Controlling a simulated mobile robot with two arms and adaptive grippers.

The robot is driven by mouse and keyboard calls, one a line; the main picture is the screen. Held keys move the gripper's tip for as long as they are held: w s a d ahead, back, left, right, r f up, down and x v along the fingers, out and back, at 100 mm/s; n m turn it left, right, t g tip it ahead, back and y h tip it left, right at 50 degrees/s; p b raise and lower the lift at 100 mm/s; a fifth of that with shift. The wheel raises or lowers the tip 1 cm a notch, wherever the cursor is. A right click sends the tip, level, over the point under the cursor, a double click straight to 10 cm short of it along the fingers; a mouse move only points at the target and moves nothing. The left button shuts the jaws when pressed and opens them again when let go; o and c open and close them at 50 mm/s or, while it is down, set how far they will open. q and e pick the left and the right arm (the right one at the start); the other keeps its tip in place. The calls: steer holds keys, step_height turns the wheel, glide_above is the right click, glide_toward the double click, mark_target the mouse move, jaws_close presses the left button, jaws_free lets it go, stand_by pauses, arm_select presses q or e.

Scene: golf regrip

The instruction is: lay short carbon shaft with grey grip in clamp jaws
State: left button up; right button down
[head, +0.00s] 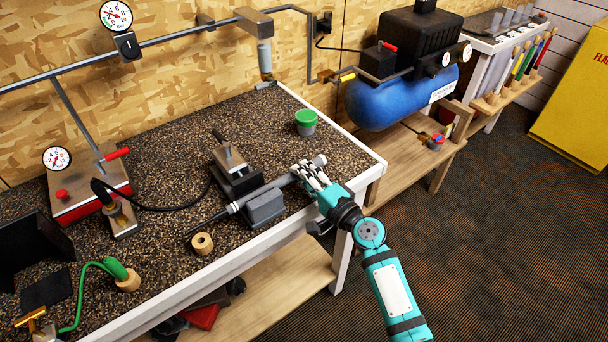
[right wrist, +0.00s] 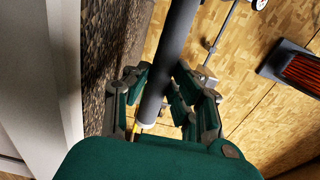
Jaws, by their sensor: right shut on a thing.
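My right gripper (head: 314,176) is shut on the grey grip of the short carbon shaft (head: 274,187), near the grip's right end. The thin dark shaft part points down-left across the bench. In the right wrist view the dark grip (right wrist: 170,60) runs between my right fingers (right wrist: 158,88), with a pale band near its lower visible end. The clamp has a dark rear jaw block (head: 238,181) and a grey front block (head: 265,207). The grip lies along the gap between them in the head view; whether it rests there or hovers cannot be told. My left gripper is not in view.
A green-topped cup (head: 306,123) stands behind my right gripper. A tan ring (head: 202,243) lies near the shaft's thin end. A black hose (head: 160,206) runs to the clamp. A gauge stand (head: 90,192) is at left. The bench's right corner (head: 370,170) is clear.

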steer(key=shift+f+b, duration=0.3)
steer(key=shift+b, duration=0.3)
stand_by(0.7)
steer(key=c, duration=1)
jaws_free()
steer(key=shift+c, duration=0.2)
steer(key=v, duration=1.2)
